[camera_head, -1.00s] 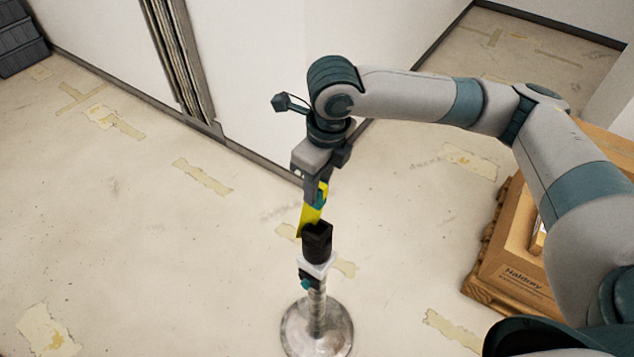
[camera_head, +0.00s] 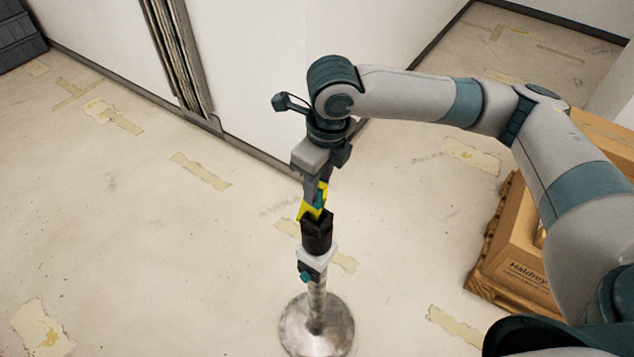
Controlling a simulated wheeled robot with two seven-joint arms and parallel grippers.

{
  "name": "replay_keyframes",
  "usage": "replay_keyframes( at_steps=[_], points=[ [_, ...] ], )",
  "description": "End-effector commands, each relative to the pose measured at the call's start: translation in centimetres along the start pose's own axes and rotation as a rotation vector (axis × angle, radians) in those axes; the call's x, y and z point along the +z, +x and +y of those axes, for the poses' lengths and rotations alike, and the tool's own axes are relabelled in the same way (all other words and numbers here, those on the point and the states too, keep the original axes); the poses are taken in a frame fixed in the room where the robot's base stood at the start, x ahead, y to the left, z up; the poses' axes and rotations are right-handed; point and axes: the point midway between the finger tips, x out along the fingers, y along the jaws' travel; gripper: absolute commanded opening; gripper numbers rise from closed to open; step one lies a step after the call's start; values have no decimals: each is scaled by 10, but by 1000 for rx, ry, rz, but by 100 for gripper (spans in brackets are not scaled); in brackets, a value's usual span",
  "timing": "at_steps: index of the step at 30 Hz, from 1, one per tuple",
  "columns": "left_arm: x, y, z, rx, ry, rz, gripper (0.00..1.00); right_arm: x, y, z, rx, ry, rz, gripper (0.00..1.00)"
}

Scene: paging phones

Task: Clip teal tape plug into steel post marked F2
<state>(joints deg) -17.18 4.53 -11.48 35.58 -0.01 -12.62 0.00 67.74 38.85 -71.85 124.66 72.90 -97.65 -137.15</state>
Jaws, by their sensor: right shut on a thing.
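My right gripper (camera_head: 314,188) is shut on a yellow and teal piece (camera_head: 305,210), which I take to be the teal tape plug. It hangs just above the black head (camera_head: 316,238) of a post. The yellow lower end meets or overlaps the head's top rim in this view; I cannot tell whether it is inside. The steel post (camera_head: 317,300) stands upright on a round metal base (camera_head: 340,325). Below its head are a white collar (camera_head: 318,258) and a small teal knob (camera_head: 305,277). No F2 mark is readable. My left gripper is not in view.
A cardboard box (camera_head: 515,240) on a wooden pallet (camera_head: 490,284) stands at the right, under my right arm. A white wall (camera_head: 260,70) with a dark skirting runs behind the post. The floor (camera_head: 160,250) to the left is clear, with worn tape patches.

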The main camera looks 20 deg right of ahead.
Motion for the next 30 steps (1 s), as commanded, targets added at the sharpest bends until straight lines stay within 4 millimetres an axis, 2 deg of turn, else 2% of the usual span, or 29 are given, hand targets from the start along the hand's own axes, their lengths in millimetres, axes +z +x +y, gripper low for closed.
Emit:
replay_keyframes(
  at_steps=[8, 24, 30],
  points=[
    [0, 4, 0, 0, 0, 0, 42, -1, 8, 0, 0, 0, -1, 4],
    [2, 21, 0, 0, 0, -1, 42, -6, 52, 0, 1, 1, -3, 4],
    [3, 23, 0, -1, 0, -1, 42, -7, 61, 0, 0, 0, -4, 4]
  ],
)
